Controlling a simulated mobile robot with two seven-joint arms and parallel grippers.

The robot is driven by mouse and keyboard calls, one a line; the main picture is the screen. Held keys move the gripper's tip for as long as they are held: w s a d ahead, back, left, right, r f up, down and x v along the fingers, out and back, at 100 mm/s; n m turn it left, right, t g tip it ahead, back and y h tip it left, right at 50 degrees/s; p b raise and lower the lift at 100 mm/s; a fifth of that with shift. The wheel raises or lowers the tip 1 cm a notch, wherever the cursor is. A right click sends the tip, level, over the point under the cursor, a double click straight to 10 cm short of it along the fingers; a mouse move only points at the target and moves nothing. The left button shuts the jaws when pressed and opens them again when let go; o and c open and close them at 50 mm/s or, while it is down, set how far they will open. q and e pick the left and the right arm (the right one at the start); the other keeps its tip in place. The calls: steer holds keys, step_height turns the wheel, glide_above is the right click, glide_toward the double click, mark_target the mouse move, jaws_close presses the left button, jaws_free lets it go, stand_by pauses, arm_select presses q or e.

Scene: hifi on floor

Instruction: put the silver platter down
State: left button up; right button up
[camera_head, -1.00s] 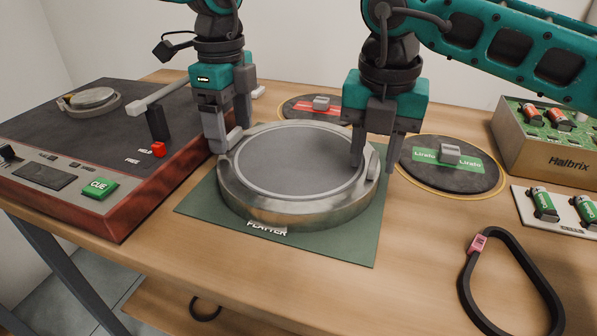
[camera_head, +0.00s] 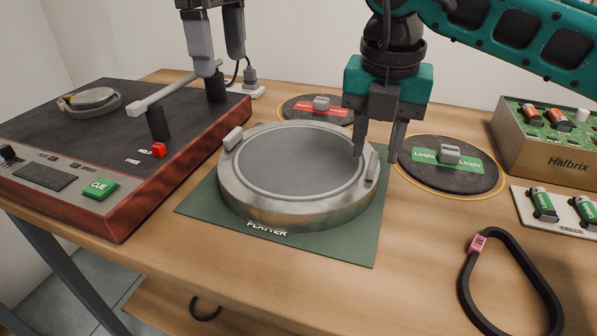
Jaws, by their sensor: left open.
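The silver platter (camera_head: 296,208) lies flat on the green mat (camera_head: 345,248) marked PLATTER. It has a raised grip block at its left rim (camera_head: 233,138) and another at its right rim (camera_head: 373,167). My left gripper (camera_head: 222,67) is open and empty, up and away from the platter, over the back of the turntable deck. My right gripper (camera_head: 377,155) is open just above the right grip block, with one finger over the platter's inner side and the other beyond its outer edge. Its fingers look apart from the block.
The turntable deck (camera_head: 60,215) with its tonearm (camera_head: 175,86) stands left. Two black discs, one with a red label (camera_head: 318,110) and one with a green label (camera_head: 450,163), lie behind and right. A black belt (camera_head: 513,260) lies front right; a battery box (camera_head: 550,150) stands behind it.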

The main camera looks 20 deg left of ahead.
step_height(320, 180, up, 10)
steer(key=s, duration=0.1)
steer(key=shift+s+r, duration=0.15)
stand_by(0.7)
steer(key=shift+s, duration=0.1)
